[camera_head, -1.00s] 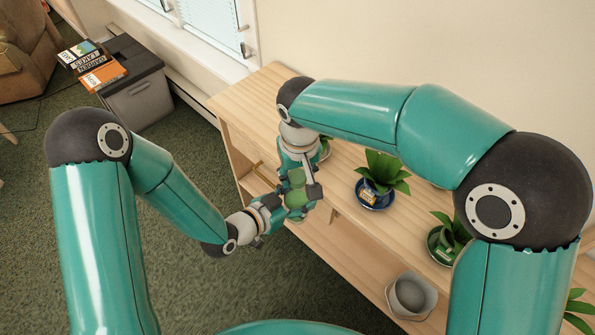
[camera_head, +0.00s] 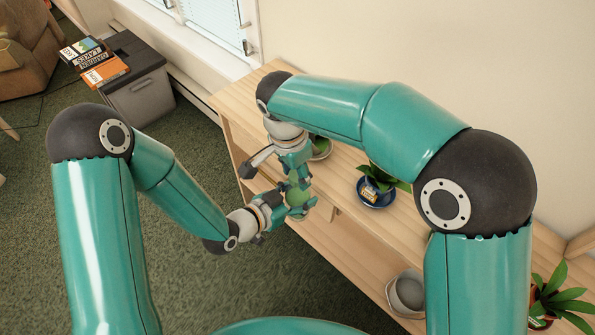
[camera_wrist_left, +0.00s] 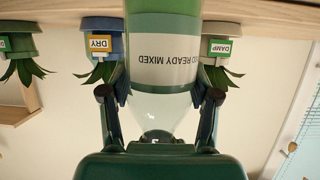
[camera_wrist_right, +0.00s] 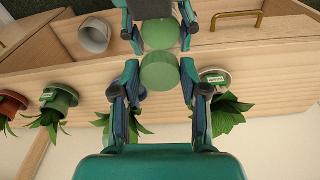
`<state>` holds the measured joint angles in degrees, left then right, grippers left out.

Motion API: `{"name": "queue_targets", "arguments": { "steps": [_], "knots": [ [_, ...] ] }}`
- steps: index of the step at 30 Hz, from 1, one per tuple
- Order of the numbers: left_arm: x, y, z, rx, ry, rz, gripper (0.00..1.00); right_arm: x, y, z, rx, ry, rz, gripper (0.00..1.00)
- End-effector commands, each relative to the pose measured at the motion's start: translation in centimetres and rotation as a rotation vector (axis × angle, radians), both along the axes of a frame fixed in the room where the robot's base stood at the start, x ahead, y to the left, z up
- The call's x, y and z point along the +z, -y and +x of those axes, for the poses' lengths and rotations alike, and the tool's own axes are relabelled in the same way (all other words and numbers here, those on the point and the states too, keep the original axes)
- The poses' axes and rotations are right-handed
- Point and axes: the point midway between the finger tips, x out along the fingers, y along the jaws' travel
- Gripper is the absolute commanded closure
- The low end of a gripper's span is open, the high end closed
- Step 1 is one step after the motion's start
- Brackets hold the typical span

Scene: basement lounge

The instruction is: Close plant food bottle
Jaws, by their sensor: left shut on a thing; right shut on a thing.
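The plant food bottle (camera_wrist_left: 165,70) is upright, with a green body, a white "READY MIXED" label and a clear tapering shoulder. The left wrist view sees it upside down. My left gripper (camera_head: 290,211) is shut around its body, one finger on each side in the left wrist view (camera_wrist_left: 158,100). A round green cap (camera_wrist_right: 160,72) sits between the fingertips of my right gripper (camera_wrist_right: 163,82), which is shut on it. My right gripper comes from above, over the bottle top. The neck is hidden, so I cannot tell whether the cap touches it.
A wooden shelf unit (camera_head: 338,172) stands just beyond the grippers. It holds potted plants, one in a blue saucer (camera_head: 376,200), with tags such as "DRY" (camera_wrist_left: 99,43) and "DAMP" (camera_wrist_left: 220,47). A grey-white pot (camera_head: 407,291) stands on a lower shelf. Open carpet (camera_head: 180,290) lies in front.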

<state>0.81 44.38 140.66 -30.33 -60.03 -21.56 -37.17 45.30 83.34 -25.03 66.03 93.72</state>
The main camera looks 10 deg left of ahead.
Motion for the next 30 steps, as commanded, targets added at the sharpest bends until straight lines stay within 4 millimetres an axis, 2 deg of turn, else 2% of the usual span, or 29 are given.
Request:
{"name": "queue_targets", "arguments": {
  "steps": [12, 16, 21, 30],
  "knots": [
    [-0.02, 0.08, -0.08, -0.004, 0.000, 0.001, 1.00, -0.02, -0.18, 0.72, -1.022, 0.001, 0.002, 0.69],
    [-0.01, 0.10, -0.10, -0.004, -0.001, 0.001, 1.00, 0.01, -0.10, 0.84, -1.292, 0.002, 0.001, 0.69],
    [-0.03, 0.11, -0.12, -0.004, -0.001, 0.001, 1.00, 0.01, -0.03, 0.93, -1.464, 0.003, 0.001, 0.69],
    [-0.04, 0.12, -0.17, -0.005, -0.002, 0.001, 1.00, 0.02, -0.03, 0.96, -1.477, 0.004, 0.002, 0.69]
  ]
}}
